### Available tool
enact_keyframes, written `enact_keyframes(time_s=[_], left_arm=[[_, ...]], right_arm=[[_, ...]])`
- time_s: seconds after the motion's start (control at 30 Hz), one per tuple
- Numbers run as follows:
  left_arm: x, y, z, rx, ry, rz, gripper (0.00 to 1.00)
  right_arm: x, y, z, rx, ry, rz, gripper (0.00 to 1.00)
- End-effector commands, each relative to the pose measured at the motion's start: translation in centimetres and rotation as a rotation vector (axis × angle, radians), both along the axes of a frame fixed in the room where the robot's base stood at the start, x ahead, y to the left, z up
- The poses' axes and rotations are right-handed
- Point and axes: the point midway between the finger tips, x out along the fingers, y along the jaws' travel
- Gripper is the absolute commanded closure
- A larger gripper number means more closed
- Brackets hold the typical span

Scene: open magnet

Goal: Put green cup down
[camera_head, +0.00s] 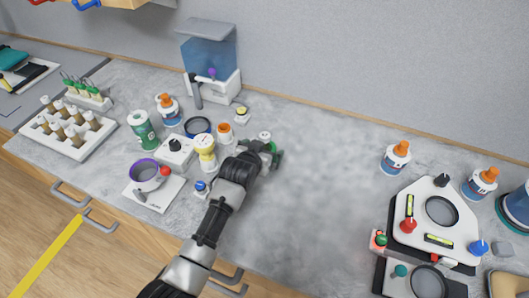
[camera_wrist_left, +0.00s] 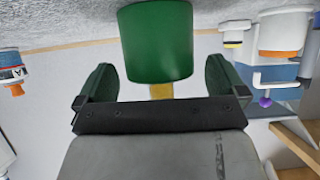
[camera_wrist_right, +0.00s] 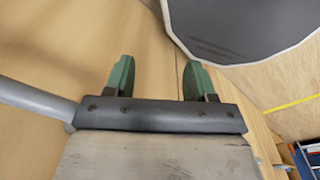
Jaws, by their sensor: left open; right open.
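The green cup (camera_wrist_left: 157,42) is in the left wrist view, between the two fingers of my left gripper (camera_wrist_left: 160,88). The fingers are open, with a gap showing on each side of the cup.
Left of my left gripper stand a yellow-and-white container (camera_head: 205,152), an orange-capped bottle (camera_head: 225,132) and a green canister (camera_head: 143,130). A blue-tank dispenser (camera_head: 209,62) is behind. The grey counter (camera_head: 318,175) is clear to the right, up to a white device (camera_head: 436,222).

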Motion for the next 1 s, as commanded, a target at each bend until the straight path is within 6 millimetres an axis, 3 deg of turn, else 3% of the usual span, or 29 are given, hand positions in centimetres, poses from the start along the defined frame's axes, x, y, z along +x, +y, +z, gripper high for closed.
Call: enact_keyframes(time_s=[0.4, 0.8, 1.0], left_arm=[[0.92, -0.42, -0.6, -0.001, 0.0, 0.0, 0.0], [0.93, -0.43, -0.5, -0.002, -0.002, 0.0, 0.61], [0.92, -0.43, -0.5, -0.002, -0.002, 0.0, 0.61]], right_arm=[[0.25, -0.16, 0.07, -0.002, -0.004, 0.001, 0.45], [0.27, -0.13, 0.08, -0.001, -0.004, 0.001, 0.45], [0.27, -0.09, 0.1, -0.001, -0.004, 0.0, 0.45]])
